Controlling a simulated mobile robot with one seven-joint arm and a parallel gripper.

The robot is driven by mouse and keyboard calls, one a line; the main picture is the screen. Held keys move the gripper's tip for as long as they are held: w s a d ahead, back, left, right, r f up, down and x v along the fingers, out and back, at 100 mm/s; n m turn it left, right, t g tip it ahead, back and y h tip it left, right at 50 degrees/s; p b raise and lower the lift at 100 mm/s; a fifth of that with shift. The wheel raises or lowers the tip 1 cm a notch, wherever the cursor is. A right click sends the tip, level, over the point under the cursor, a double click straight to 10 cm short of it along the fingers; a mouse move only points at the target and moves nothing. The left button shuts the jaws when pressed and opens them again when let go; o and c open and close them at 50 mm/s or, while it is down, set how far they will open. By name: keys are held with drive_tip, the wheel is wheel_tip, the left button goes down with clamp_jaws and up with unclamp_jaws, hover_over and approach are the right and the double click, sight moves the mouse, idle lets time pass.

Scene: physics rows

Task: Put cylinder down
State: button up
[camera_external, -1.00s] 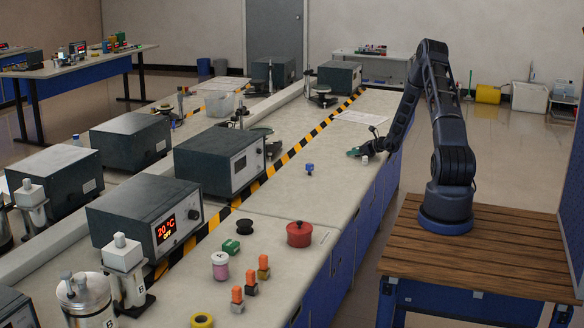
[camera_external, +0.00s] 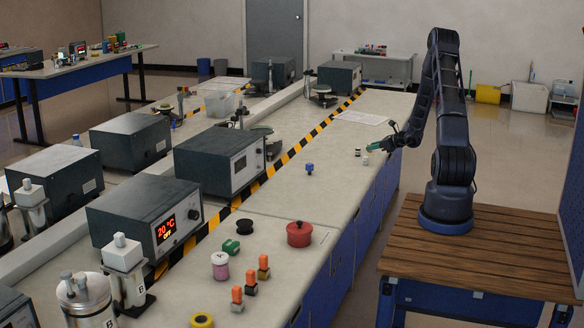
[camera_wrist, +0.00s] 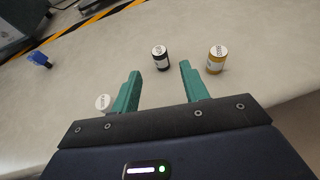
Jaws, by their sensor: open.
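My gripper (camera_wrist: 158,75) has teal fingers spread apart, with nothing held between them. In the external view my gripper (camera_external: 374,147) is at the bench's right edge. A black cylinder with a white top (camera_wrist: 161,58) stands upright on the bench, just beyond the fingertips and between their lines. A yellow cylinder with a white top (camera_wrist: 216,60) stands to the right of the right finger. A white-topped cylinder (camera_wrist: 102,102) sits left of the left finger, partly hidden by it. In the external view a small dark cylinder (camera_external: 357,153) and a white one (camera_external: 365,161) stand left of my gripper.
A blue object (camera_external: 309,168) lies left of the cylinders, also in the wrist view (camera_wrist: 39,60). A yellow-black stripe (camera_external: 290,154) and grey box devices (camera_external: 218,160) are farther left. A red pot (camera_external: 299,234) stands nearer the camera. The bench around the cylinders is mostly clear.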

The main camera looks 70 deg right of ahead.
drive_tip(key=shift+s+a+r, duration=0.15)
drive_tip(key=shift+s+r, duration=0.15)
drive_tip(key=shift+s, duration=0.35)
drive_tip(key=w+a+r+n+g+y, duration=0.1)
drive_tip(key=w+a+r+n+y, duration=0.1)
drive_tip(key=w+a+r+n, duration=0.5)
drive_tip(key=w+a+r+n+g+y, duration=0.1)
drive_tip(key=a+r+n+y, duration=0.3)
drive_tip(key=a, duration=0.6)
drive_tip(key=w+a+r+n+g+y, duration=0.15)
drive_tip(key=w+a+r, duration=0.25)
drive_tip(key=a+r, duration=0.4)
drive_tip(key=s+a+r+n+g, duration=0.2)
drive_tip(key=a+r+n, duration=0.25)
drive_tip(key=a, duration=0.55)
drive_tip(key=s+a+r+n+g, duration=0.25)
drive_tip(key=a+n, duration=0.35)
drive_tip(key=a, duration=0.4)
drive_tip(key=s+a+r+n+h, duration=0.2)
drive_tip(key=s+a+r+n, duration=0.2)
drive_tip(key=s+a+n, duration=0.3)
drive_tip(key=s+a+r+n+h, duration=0.3)
drive_tip(key=s+a+r+n, duration=0.2)
drive_tip(key=s, duration=0.9)
drive_tip(key=a+n, duration=0.2)
drive_tip(key=a, duration=0.1)
drive_tip(key=shift+s+n+g, duration=0.4)
